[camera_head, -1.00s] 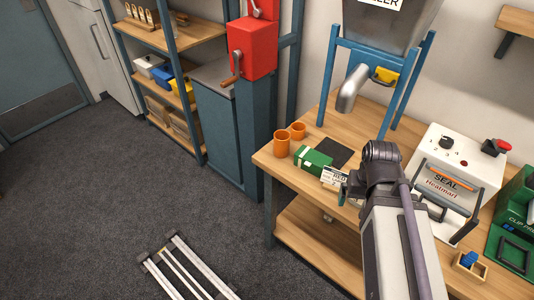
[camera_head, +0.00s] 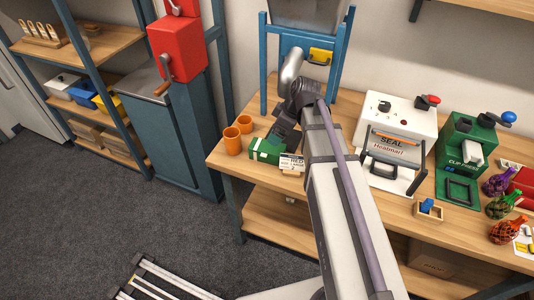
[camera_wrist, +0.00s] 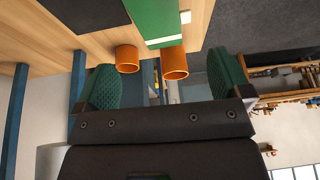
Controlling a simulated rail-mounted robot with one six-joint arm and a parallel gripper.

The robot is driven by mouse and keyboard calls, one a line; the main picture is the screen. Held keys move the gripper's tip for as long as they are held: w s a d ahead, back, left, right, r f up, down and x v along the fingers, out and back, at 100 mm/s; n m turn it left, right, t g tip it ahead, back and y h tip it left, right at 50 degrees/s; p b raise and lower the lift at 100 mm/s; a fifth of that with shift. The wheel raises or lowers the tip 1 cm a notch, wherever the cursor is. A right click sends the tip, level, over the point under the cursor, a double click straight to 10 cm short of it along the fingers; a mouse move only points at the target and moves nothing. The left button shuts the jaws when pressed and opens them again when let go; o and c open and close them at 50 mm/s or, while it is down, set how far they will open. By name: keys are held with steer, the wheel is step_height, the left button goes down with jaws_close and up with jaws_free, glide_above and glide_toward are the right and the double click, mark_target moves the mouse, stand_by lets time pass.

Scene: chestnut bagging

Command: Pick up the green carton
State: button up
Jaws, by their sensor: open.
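The green carton (camera_head: 264,150) with a white label lies on the wooden workbench near its left end. In the wrist view the green carton (camera_wrist: 152,18) shows at the top, beyond the fingers and not between them. My gripper (camera_head: 283,138) is just behind and above the carton in the head view, and its fingers are partly hidden there. In the wrist view my gripper (camera_wrist: 163,78) is open, with green padded fingers wide apart and nothing held.
Two orange cups (camera_head: 232,141) (camera_head: 244,124) stand left of the carton. A small printed card (camera_head: 291,162) stands at its right. The blue-framed hopper stand (camera_head: 263,65) is behind. A white heat sealer (camera_head: 400,125) stands to the right.

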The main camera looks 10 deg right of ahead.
mark_target(268, 148)
steer(key=shift+n, duration=0.3)
steer(key=shift+f, duration=0.1)
steer(key=b+x, duration=1)
steer(key=shift+w+d+f, duration=0.1)
steer(key=shift+w+f, duration=0.05)
steer(key=shift+f, duration=0.25)
steer(key=shift+s+r, duration=0.25)
steer(key=shift+f, duration=0.1)
steer(key=c, duration=0.5)
